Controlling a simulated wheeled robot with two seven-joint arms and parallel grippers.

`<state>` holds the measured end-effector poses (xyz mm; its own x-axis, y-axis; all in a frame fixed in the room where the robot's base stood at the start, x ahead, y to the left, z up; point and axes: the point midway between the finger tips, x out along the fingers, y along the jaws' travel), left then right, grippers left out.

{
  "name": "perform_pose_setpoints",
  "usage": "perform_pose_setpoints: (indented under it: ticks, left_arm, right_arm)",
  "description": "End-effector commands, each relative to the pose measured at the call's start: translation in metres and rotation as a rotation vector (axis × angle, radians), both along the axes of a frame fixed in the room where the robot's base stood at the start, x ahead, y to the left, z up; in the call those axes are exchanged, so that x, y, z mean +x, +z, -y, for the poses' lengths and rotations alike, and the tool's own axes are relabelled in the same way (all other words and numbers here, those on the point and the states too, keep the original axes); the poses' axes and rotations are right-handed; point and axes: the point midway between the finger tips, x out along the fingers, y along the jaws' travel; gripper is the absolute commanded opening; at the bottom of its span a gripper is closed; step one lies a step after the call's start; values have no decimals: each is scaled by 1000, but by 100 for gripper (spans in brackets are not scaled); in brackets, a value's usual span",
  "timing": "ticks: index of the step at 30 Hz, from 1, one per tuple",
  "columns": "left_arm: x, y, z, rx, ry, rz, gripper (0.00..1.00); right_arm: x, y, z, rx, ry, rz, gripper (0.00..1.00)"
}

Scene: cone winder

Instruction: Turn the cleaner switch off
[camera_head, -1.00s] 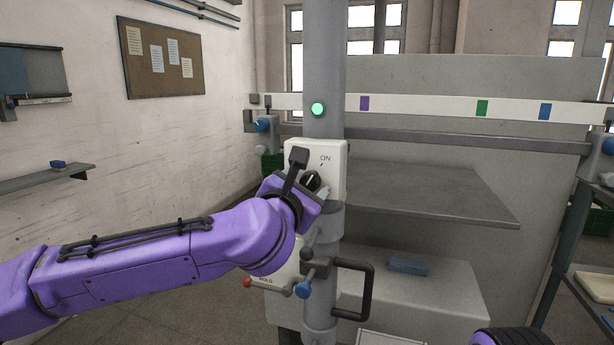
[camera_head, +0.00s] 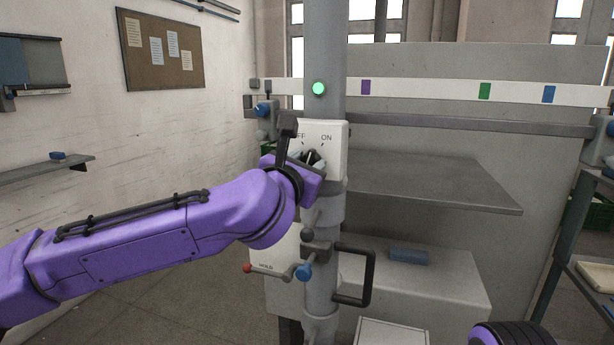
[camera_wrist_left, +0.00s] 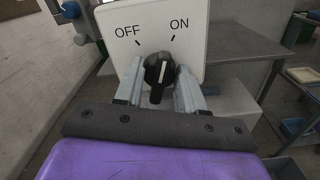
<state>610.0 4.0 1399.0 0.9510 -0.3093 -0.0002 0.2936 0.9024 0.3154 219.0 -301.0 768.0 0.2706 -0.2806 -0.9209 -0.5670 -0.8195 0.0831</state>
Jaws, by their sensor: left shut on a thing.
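The cleaner switch is a black rotary knob (camera_wrist_left: 159,72) on a white plate (camera_wrist_left: 190,25) marked OFF on the left and ON on the right. In the wrist view the knob's white line points nearly straight up, slightly toward ON. My left gripper (camera_wrist_left: 158,88) has its two grey fingers on either side of the knob and is shut on it. In the head view my left gripper (camera_head: 308,172) is at the plate (camera_head: 333,138) on the grey post, and it hides part of the knob and of the OFF mark. My right gripper is not in view.
A green lamp (camera_head: 319,88) glows on the post above the plate. Below are a HOLD panel with a red-tipped lever (camera_head: 248,268), a blue knob (camera_head: 303,272) and a black handle (camera_head: 368,280). A grey shelf (camera_head: 430,185) juts out to the right.

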Motion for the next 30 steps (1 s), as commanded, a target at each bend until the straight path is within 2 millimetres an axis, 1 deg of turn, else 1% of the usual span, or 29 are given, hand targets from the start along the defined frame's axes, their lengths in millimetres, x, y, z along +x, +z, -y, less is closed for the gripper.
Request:
perform_pose_setpoints:
  ticks: [1,15,21,30]
  left_arm:
    - [0,-7,0,-40,0,-11,9]
    - [0,-6,-2,-459,-1,-146,9]
    - [1,-5,-3,-610,0,-197,9]
    - [1,-3,-3,-760,0,-246,9]
  right_arm:
    - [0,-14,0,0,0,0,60]
    - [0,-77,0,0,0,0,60]
    - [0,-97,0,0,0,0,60]
    - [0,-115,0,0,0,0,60]
